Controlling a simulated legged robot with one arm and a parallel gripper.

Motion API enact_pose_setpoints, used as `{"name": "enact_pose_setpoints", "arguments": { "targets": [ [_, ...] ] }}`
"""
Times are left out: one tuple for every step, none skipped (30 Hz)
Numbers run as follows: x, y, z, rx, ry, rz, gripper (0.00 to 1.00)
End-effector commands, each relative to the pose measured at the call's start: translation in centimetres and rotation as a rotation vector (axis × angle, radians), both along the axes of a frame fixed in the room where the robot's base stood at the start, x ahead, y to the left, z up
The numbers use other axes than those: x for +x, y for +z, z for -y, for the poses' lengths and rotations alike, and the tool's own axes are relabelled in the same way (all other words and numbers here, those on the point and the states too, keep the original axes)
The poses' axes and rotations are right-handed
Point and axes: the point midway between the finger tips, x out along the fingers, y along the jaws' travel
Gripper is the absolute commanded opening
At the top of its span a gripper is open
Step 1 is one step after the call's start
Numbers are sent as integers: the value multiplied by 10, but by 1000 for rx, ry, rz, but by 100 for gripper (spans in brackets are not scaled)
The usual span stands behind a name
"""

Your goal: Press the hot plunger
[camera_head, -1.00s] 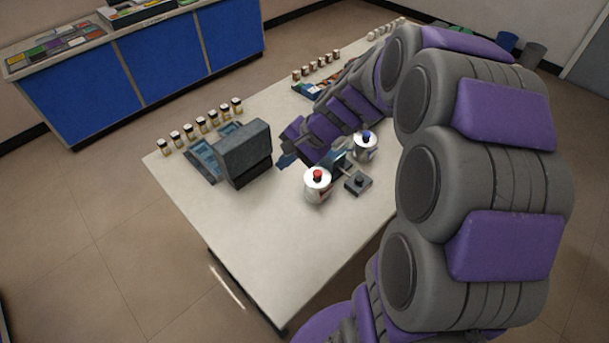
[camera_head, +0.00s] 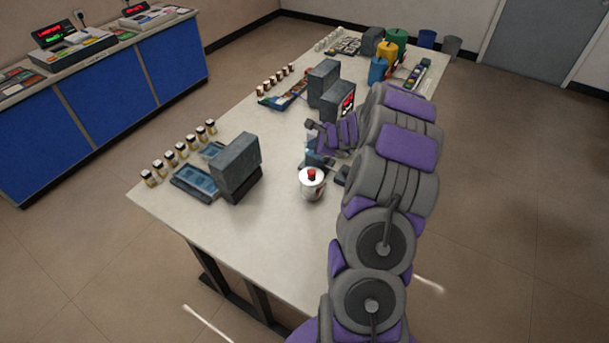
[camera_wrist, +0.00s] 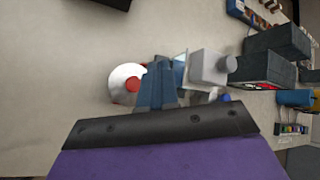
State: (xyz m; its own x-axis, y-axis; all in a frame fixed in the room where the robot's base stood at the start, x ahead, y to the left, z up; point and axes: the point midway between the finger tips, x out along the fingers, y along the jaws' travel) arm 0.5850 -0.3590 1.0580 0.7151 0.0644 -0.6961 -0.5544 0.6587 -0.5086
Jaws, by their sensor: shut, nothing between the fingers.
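The white canister (camera_head: 312,189) with the red plunger (camera_head: 312,174) on top stands upright near the table's right edge. I take this red one as the hot plunger. In the wrist view the canister (camera_wrist: 120,76) and its red plunger (camera_wrist: 133,85) lie just left of my fingers. My gripper (camera_head: 316,158) is shut and empty, just behind the canister in the head view. Its blue fingers also show in the wrist view (camera_wrist: 158,84). I cannot tell whether they touch the canister. A blue knob (camera_wrist: 225,97) is partly hidden by my gripper in the wrist view.
A grey box with a knob (camera_wrist: 211,67) is close right of my fingers in the wrist view. A dark grey block (camera_head: 236,165) stands left on the table (camera_head: 262,240). The table's near-left part is clear.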

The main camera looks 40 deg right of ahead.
Motion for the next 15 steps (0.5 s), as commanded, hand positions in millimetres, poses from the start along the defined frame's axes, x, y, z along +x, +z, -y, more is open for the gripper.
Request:
{"name": "enact_pose_setpoints", "arguments": {
  "targets": [
    [-1,-2,4,3,-13,0,0],
    [-1,-3,5,5,-18,-1,0],
    [-1,-4,7,6,-23,-1,0],
    [-1,-4,8,7,-23,-1,0],
    [-1,-4,9,7,-24,-1,0],
    [-1,-5,9,8,-23,-1,0],
    [-1,-5,10,9,-22,-2,0],
    [-1,-6,11,9,-22,-2,0],
    [-1,-6,12,10,-22,-2,0],
    [-1,-7,13,11,-22,-3,0],
    [-2,-7,13,11,-22,-3,0],
    [-2,-7,13,11,-22,-3,0],
    [-1,-7,13,10,-22,-2,0],
    [-1,-7,12,10,-21,-2,0],
    [-1,-7,10,8,-21,-3,0]
  ]
}}
